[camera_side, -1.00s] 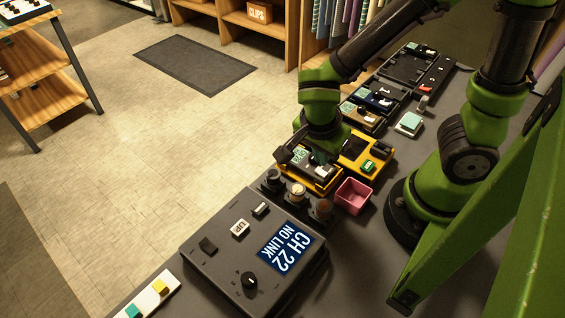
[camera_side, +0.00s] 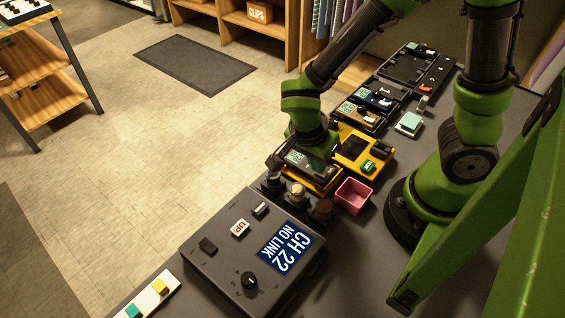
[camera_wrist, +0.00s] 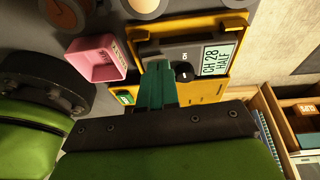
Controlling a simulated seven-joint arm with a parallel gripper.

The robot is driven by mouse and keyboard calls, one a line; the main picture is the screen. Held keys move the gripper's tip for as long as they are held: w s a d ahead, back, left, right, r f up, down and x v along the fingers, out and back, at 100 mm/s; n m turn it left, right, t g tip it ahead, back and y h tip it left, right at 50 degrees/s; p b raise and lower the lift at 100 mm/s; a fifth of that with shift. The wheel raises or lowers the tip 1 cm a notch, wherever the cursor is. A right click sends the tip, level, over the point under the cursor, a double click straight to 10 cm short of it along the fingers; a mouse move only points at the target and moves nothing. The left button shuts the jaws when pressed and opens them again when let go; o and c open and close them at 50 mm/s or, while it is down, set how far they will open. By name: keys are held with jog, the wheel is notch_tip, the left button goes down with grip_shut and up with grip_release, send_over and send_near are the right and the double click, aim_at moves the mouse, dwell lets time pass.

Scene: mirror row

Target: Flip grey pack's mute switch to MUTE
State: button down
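The grey pack (camera_wrist: 187,45) lies in a yellow tray (camera_wrist: 232,22) in the wrist view. Its screen (camera_wrist: 214,60) reads CH 28 HALF, and a black knob (camera_wrist: 184,73) marked CH stands beside it. In the side view the pack (camera_side: 298,158) is partly covered by my wrist. My gripper (camera_wrist: 157,68) shows as teal fingers held close together, seemingly shut, with their tips over the pack's edge to the left of the knob. I cannot tell whether they touch it. The mute switch cannot be made out; the fingers may hide it.
A pink bin (camera_side: 353,196) and several round knobs (camera_side: 297,192) stand close to the tray. A large console (camera_side: 215,262) reading CH 22 NO LINK lies in front. A yellow unit (camera_side: 352,147) and more packs (camera_side: 378,97) sit behind.

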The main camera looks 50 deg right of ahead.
jog(key=shift+s+f, duration=0.1)
jog(key=shift+s, duration=0.1)
jog(key=shift+s+d, duration=0.1)
jog(key=shift+s, duration=0.75)
jog(key=d+v, duration=0.1)
jog(key=v, duration=1.3)
jog(key=shift+r, duration=0.25)
jog(key=shift+s+r+t, duration=0.1)
jog(key=shift+s+t, duration=0.25)
jog(key=shift+t, duration=0.35)
